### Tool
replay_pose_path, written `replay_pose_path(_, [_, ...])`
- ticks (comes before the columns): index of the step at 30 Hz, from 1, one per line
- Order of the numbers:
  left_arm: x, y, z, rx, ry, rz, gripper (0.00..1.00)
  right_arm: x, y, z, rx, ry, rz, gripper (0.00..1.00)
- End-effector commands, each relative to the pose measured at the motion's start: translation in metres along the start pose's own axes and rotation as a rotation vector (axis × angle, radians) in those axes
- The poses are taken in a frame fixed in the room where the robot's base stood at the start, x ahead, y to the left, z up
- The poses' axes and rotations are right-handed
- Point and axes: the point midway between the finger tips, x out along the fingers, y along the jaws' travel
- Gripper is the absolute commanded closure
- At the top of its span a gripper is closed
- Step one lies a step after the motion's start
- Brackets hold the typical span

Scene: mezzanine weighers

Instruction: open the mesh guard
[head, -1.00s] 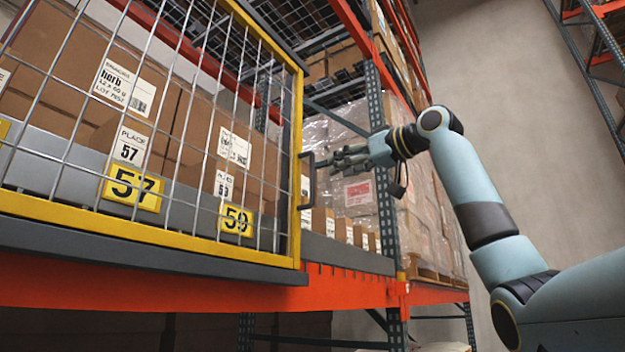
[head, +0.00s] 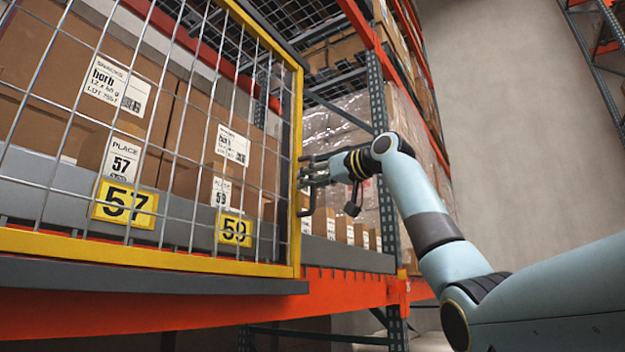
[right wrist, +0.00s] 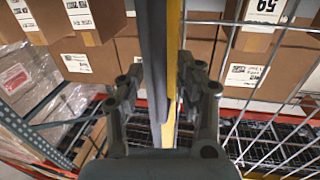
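The mesh guard (head: 297,150) is a yellow frame with a silver wire grid, standing closed across the shelf bay at the left of the head view. A dark handle (head: 312,203) sticks out from its right upright. My right gripper (head: 308,170) is at this handle. In the right wrist view, the handle (right wrist: 152,45) is a grey bar running between the two spread fingers of my right gripper (right wrist: 160,85). The yellow upright (right wrist: 173,50) shows just behind the bar. Gaps seem to remain between bar and fingers. My left gripper is out of view.
Cartons (head: 130,85) stand behind the mesh, above yellow number plates (head: 124,204). An orange shelf beam (head: 345,290) runs below. A grey-green rack post (head: 380,130) and wrapped cartons (head: 350,120) stand to the right. The space before the bare wall is free.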

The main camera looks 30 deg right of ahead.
Motion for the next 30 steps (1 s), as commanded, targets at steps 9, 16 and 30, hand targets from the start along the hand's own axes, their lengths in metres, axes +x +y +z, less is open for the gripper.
replay_pose_path(9, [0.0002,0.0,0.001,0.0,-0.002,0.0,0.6,-0.0004,0.0,0.0,0.0,0.0,0.0,0.96])
replay_pose_path(16, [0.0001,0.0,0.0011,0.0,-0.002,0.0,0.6,-0.0005,0.0001,-0.0002,0.0,0.0,0.0,1.0])
replay_pose_path(30, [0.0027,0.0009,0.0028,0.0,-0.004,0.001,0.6,-0.0042,-0.0021,0.0011,0.0,-0.001,0.0,1.0])
